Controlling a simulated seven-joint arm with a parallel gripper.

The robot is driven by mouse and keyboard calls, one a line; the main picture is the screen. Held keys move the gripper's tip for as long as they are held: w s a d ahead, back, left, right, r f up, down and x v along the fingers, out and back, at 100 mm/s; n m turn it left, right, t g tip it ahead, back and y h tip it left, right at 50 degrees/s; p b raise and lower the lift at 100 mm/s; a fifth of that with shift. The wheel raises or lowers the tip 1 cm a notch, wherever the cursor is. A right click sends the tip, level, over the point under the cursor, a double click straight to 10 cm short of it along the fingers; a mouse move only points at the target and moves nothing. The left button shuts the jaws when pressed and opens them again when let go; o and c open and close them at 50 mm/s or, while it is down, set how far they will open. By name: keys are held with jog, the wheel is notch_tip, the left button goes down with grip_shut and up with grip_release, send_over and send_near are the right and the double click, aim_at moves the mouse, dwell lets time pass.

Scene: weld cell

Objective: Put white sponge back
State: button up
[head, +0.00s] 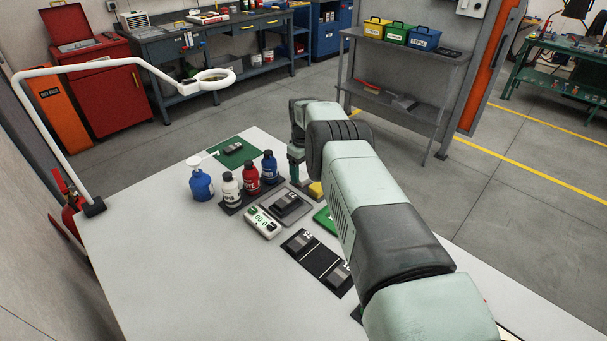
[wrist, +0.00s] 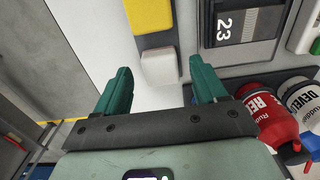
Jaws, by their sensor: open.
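A small white sponge (wrist: 161,68) shows in the wrist view, at the near end of a dark grey strip (wrist: 155,41). A yellow sponge (wrist: 149,14) lies farther along the same strip, and part of it shows in the head view (head: 315,190). My gripper (wrist: 159,74) is open and empty. Its two green fingers appear on either side of the white sponge with gaps; I cannot tell how far above it they are.
Left of my gripper stand a red bottle (head: 251,178), a white bottle (head: 230,186) and blue bottles (head: 269,166). A grey block marked 23 (wrist: 240,25) sits beside the strip. A white timer (head: 262,223) is nearer. The table's left front (head: 170,270) is clear.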

notch_tip(320, 180, up, 11)
notch_tip(320, 180, up, 15)
jog(key=m+t, duration=0.1)
send_over(304, 177)
jog(key=s+d, duration=0.2)
jog(key=s, duration=0.1)
jog(key=s+d+r+m+t, duration=0.2)
jog(key=s+d+r+m, duration=0.1)
jog(key=s+r, duration=1.1)
jog(key=s+d+r+m+t, duration=0.1)
jog(key=s+r, duration=0.2)
jog(key=s, duration=0.3)
jog(key=s+d+r+m, duration=0.1)
jog(key=s+d+r, duration=0.1)
jog(key=s, duration=0.4)
jog(key=s+d+f+m, duration=0.1)
jog(key=s+f, duration=0.1)
jog(key=s, duration=0.7)
jog(key=s+d+f+m+t, duration=0.1)
jog(key=s+f, duration=0.1)
jog(key=s, duration=0.7)
jog(key=shift+d+f+m+t, duration=0.2)
jog(key=shift+f+m+t, duration=0.05)
jog(key=shift+m+t, duration=0.05)
